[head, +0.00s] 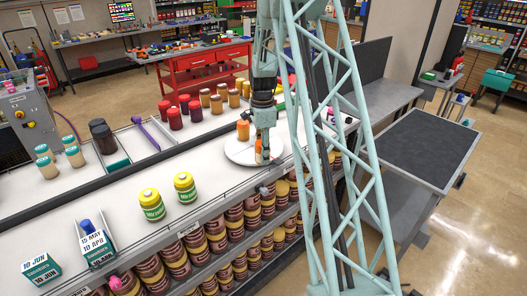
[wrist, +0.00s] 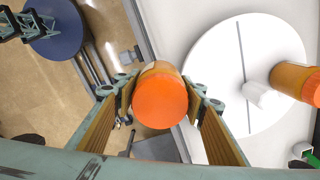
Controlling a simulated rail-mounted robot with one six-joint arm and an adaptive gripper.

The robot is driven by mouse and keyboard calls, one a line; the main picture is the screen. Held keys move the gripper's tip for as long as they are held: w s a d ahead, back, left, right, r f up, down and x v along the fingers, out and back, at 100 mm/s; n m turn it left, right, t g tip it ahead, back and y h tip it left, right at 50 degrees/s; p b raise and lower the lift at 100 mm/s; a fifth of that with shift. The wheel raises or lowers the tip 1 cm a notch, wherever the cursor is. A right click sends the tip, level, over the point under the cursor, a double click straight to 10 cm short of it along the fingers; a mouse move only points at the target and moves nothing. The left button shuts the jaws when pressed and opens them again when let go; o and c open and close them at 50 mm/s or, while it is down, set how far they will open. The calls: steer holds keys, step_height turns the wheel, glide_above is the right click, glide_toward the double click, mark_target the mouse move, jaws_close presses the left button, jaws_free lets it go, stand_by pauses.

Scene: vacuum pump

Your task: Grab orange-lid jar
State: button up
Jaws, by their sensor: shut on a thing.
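An orange-lid jar (wrist: 160,95) sits between the two padded fingers of my gripper (wrist: 160,105), its round lid facing the wrist camera. The fingers press on it from both sides. In the head view my gripper (head: 263,152) is over the front part of a round white disc (head: 238,157), and a small orange part of the held jar (head: 259,145) shows beside the fingers. A second orange jar (head: 243,130) stands on the disc behind and left; it also shows at the right of the wrist view (wrist: 294,82). Whether the held jar touches the disc is hard to tell.
Two yellow-green jars (head: 168,197) stand left along the counter. Red jars (head: 175,112) and amber jars (head: 216,100) line the back. A rail (head: 195,205) runs along the front edge above stocked shelves. White counter (head: 210,150) is clear left of the disc.

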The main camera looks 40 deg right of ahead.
steer(key=shift+s+a+r, duration=0.15)
steer(key=shift+s+a, duration=1.05)
